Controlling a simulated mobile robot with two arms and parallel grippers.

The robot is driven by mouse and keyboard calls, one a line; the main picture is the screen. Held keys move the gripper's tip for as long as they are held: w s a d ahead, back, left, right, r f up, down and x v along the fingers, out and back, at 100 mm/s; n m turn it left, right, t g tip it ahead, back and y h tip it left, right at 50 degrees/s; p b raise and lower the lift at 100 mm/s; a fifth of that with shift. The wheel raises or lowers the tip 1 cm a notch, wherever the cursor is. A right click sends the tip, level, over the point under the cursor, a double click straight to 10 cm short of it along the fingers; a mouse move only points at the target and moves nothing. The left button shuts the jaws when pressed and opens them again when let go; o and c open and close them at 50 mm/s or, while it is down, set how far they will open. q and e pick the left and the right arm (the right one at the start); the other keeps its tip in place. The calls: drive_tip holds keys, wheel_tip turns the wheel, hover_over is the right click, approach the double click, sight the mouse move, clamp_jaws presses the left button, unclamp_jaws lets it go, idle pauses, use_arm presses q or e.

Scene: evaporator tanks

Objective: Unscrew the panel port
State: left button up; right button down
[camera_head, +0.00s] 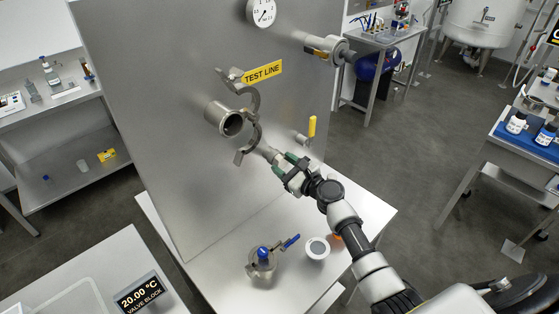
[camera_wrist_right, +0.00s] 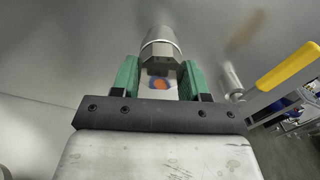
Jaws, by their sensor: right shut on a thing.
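A tall grey metal panel (camera_head: 150,90) carries a "TEST LINE" label. A short open steel pipe stub (camera_head: 217,117) sticks out of it, with an opened clamp (camera_head: 254,98) beside it. My right gripper (camera_head: 281,165) is at a small metal fitting (camera_head: 268,152) low on the panel. In the right wrist view, its green-padded fingers are shut on the end of this fitting (camera_wrist_right: 161,50). A round body and a hex part show beyond the fingertips, and an orange and blue mark shows between the fingers. Whether the fitting is still threaded in cannot be told. My left gripper is not in view.
A small valve with a yellow handle (camera_head: 312,127) sits right of the fitting; its handle (camera_wrist_right: 287,76) shows close in the wrist view. On the steel table (camera_head: 215,245) below stand a blue-handled valve (camera_head: 263,258) and a white cup (camera_head: 317,247). A gauge (camera_head: 262,11) is at the top.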

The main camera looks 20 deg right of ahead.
drive_tip(key=shift+d+f+n+b, duration=0.1)
drive_tip(key=shift+d+n+b, duration=0.05)
drive_tip(key=shift+n+b, duration=1.2)
drive_tip(key=shift+n, duration=0.85)
drive_tip(key=shift+r, duration=0.35)
drive_tip(key=n+b, duration=0.2)
drive_tip(key=shift+w+d+f+n, duration=0.1)
drive_tip(key=shift+f+n, duration=0.05)
drive_tip(key=shift+n, duration=0.25)
drive_tip(key=shift+n+b, duration=0.55)
drive_tip(key=shift+n, duration=0.55)
drive_tip(key=shift+r, duration=0.3)
